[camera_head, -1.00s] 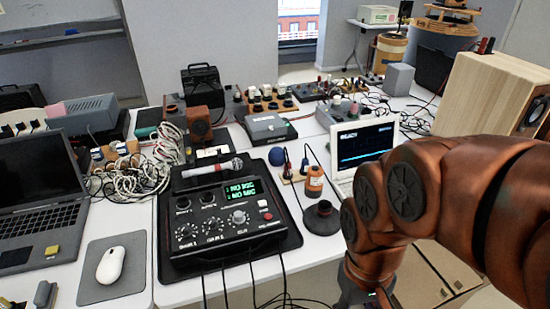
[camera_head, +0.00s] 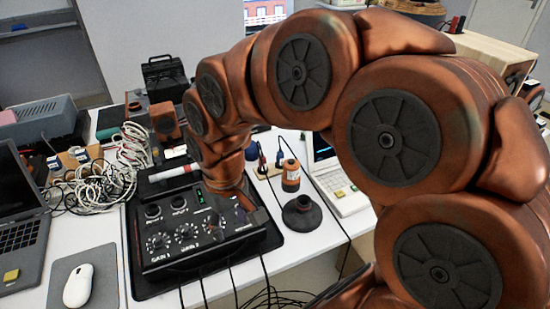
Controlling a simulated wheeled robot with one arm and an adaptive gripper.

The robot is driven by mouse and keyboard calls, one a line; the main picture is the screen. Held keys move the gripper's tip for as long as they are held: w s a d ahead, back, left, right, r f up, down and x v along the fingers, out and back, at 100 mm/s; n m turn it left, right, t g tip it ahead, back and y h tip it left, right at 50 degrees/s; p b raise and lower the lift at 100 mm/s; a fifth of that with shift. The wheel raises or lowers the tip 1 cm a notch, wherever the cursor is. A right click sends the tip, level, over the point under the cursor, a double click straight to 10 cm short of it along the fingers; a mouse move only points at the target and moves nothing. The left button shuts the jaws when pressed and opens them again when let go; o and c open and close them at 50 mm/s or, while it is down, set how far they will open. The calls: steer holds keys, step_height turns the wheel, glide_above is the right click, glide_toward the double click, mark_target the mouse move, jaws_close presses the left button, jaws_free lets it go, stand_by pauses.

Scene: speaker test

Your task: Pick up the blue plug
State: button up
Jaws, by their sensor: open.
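My gripper (camera_head: 246,200) is at the lower end of my arm, in front of the black box's display and knobs in the picture. It is open and appears empty, though its fingers are dark and hard to make out against the box. It is left of and below the blue plug in the picture, apart from it.
The black control box (camera_head: 160,265) has cables at its front. A microphone (camera_head: 172,172) lies behind the box. A white laptop (camera_head: 340,195) stands to the right.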

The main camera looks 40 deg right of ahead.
steer(key=w+d, duration=0.4)
steer(key=w+d+f+m+t, duration=0.1)
steer(key=w+d, duration=0.3)
steer(key=w+d+t, duration=0.1)
steer(key=w+d, duration=0.3)
steer(key=d, duration=0.1)
steer(key=shift+w+f, duration=0.15)
steer(key=shift+w, duration=0.1)
steer(key=w+d+f+m+t, duration=0.1)
steer(key=w+d+f+m, duration=0.15)
steer(key=d, duration=0.65)
steer(key=t+h, duration=0.1)
steer(key=h, duration=0.1)
glide_above(281, 153)
steer(key=s+a, duration=0.1)
steer(key=s, duration=0.1)
steer(key=shift+s+a+f+m+b, duration=0.15)
steer(key=shift+f+m+b, duration=0.1)
steer(key=shift+f+b, duration=0.3)
steer(key=shift+d+f, duration=0.2)
steer(key=shift+f, duration=0.1)
steer(key=shift+p+x, duration=0.8)
steer(key=shift+x, duration=2.9)
jaws_close()
steer(key=shift+r, duration=0.1)
